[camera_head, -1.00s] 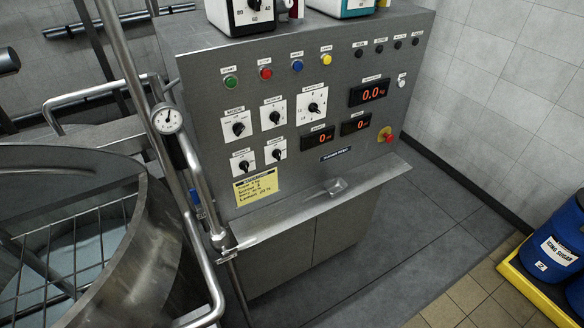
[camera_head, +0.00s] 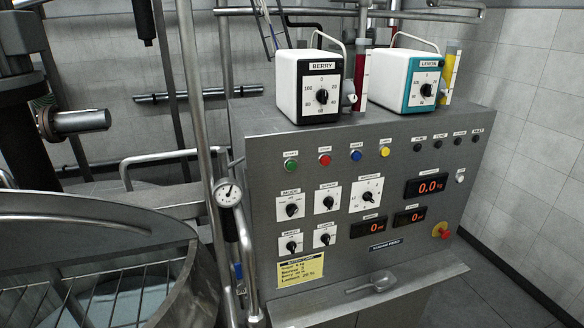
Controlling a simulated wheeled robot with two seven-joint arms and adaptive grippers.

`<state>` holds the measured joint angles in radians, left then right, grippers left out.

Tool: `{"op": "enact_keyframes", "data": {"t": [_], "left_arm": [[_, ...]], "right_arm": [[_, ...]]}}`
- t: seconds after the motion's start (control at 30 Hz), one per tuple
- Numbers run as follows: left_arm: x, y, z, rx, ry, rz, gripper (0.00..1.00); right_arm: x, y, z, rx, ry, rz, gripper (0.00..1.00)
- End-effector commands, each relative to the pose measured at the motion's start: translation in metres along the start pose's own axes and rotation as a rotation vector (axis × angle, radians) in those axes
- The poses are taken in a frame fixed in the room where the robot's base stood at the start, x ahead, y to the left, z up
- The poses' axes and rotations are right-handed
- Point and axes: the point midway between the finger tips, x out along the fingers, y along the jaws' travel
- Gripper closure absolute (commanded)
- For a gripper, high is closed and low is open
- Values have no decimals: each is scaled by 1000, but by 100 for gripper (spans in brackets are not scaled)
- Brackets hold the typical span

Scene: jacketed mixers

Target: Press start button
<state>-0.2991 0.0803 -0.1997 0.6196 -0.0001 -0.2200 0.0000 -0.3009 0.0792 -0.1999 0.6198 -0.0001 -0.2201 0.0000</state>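The start button is most likely the green round button (camera_head: 291,165) at the left end of the button row on the grey control panel (camera_head: 400,150). The small label above it is hard to read. Red (camera_head: 324,160), blue (camera_head: 356,155) and yellow (camera_head: 385,151) buttons follow to its right. Neither of my grippers shows in the head view, and nothing covers the buttons.
A steel mixing vessel (camera_head: 190,290) with a grid stands at the left. Pipes and a pressure gauge (camera_head: 228,193) rise between it and the panel. BERRY (camera_head: 312,90) and LEMON (camera_head: 408,80) dosing units stand on top. A scoop (camera_head: 378,281) lies on the ledge.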

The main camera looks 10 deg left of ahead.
Motion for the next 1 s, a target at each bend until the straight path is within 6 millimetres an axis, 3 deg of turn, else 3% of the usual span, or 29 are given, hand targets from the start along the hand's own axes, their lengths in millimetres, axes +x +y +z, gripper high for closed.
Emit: {"op": "enact_keyframes", "data": {"t": [0.33,1.0], "left_arm": [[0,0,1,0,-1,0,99],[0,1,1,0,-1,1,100]], "right_arm": [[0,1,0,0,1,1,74],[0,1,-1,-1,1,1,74]]}}
